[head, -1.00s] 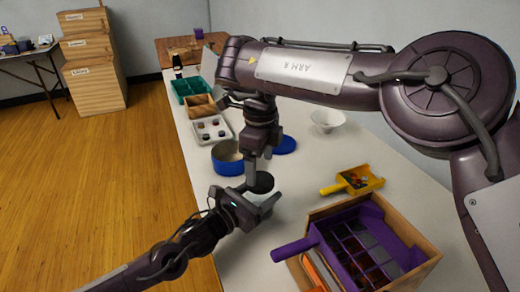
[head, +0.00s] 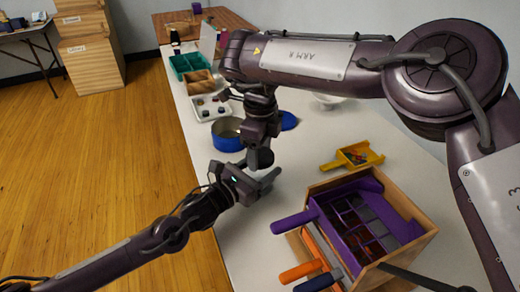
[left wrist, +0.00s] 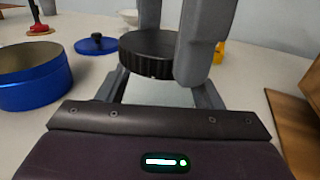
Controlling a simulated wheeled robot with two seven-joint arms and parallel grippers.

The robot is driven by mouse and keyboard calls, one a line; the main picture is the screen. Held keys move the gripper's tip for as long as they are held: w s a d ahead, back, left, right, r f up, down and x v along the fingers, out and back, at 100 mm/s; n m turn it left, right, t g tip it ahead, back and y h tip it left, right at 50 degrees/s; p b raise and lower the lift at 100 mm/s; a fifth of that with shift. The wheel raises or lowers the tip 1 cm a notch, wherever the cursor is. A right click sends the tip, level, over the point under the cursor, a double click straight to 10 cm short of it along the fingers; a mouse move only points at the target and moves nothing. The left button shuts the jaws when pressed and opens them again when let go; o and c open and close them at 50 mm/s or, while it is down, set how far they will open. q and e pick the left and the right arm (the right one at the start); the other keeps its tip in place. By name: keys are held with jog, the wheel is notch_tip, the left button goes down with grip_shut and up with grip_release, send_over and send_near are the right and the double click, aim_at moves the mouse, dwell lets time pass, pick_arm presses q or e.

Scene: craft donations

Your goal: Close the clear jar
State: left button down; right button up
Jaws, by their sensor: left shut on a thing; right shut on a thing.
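The clear jar (left wrist: 158,92) shows in the left wrist view between the fingers of my left gripper (left wrist: 160,98), which is shut on it. In the head view my left gripper (head: 262,178) sits above the white table, and the jar is mostly hidden. A black ridged lid (left wrist: 148,58) is directly above the jar, about level. My right gripper (left wrist: 178,40) is shut on the lid from above, one finger on each side. In the head view my right gripper (head: 260,148) points down over the left one. I cannot tell whether lid and jar touch.
A blue pot (head: 228,141) and its blue lid (head: 288,121) stand just behind the grippers. A wooden box (head: 415,245) with a purple tray (head: 372,187) stands at the front right. Behind are a white tray (head: 203,113) and a white bowl (head: 328,103).

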jog(key=m, duration=0.7)
jog(key=shift+c, duration=0.2)
jog(key=m, duration=0.7)
jog(key=shift+m, duration=0.3)
jog(key=m, duration=0.8)
jog(key=shift+m, duration=0.3)
jog(key=m, duration=0.7)
jog(key=shift+f+m, duration=0.1)
jog(key=shift+m, duration=0.3)
jog(key=o, duration=1.1)
